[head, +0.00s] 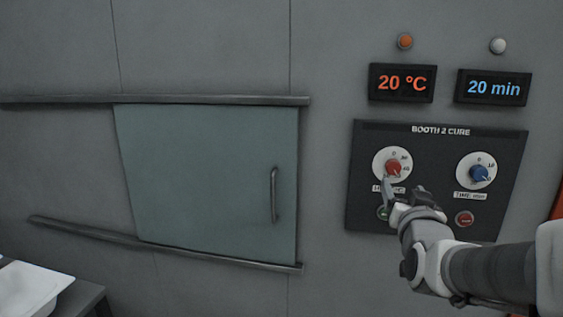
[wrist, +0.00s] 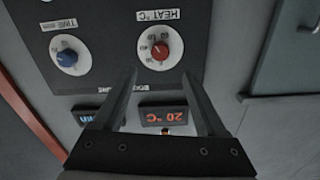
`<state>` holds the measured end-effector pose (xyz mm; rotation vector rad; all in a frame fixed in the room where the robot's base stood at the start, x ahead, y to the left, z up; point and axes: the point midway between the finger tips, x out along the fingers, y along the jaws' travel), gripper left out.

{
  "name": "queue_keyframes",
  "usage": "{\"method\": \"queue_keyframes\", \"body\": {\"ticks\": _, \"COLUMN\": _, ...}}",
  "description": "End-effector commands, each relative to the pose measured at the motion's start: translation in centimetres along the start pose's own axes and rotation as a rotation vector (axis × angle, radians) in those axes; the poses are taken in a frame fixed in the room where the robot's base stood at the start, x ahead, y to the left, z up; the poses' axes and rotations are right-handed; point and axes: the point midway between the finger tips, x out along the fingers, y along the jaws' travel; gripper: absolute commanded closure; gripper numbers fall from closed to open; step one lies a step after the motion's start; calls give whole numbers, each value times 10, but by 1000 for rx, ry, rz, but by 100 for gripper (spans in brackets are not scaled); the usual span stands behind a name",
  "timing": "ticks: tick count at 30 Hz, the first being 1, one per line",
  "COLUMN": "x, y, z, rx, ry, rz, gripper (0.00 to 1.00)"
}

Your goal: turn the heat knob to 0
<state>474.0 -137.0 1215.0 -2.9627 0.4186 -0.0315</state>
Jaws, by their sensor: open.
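The red heat knob (head: 393,167) sits on a white round dial on the dark panel (head: 362,140). Its display (head: 402,83) reads 20 °C. The dial has a 0 mark at its top; the exact pointer direction is too small to tell in the head view. My gripper (head: 387,186) is just below and in front of the knob, covering part of the label beneath. In the wrist view, which is upside down, the open fingers (wrist: 160,73) point towards the heat knob (wrist: 160,50). Nothing is between the fingertips, and the knob appears just beyond them.
The blue time knob (head: 479,173) is to the right, under a display (head: 493,87) reading 20 min. A red button (head: 464,219) and a green one (head: 383,212) are low on the panel. A sliding door (head: 210,185) with a handle is left; a white tray (head: 30,285) is lower left.

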Motion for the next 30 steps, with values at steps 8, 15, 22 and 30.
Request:
{"method": "queue_keyframes", "body": {"ticks": 8, "x": 44, "y": -1, "z": 1, "rx": -4, "ry": -2, "rz": -1, "gripper": 26}}
{"method": "queue_keyframes", "body": {"ticks": 15, "x": 81, "y": 0, "z": 0, "rx": -3, "ry": -1, "rz": -1, "gripper": 26}}
{"method": "queue_keyframes", "body": {"ticks": 22, "x": 104, "y": 0, "z": 0, "rx": -2, "ry": -1, "rz": 0, "gripper": 26}}
{"method": "queue_keyframes", "body": {"ticks": 30, "x": 111, "y": 0, "z": 0, "rx": 0, "ry": 0, "rz": 0, "gripper": 26}}
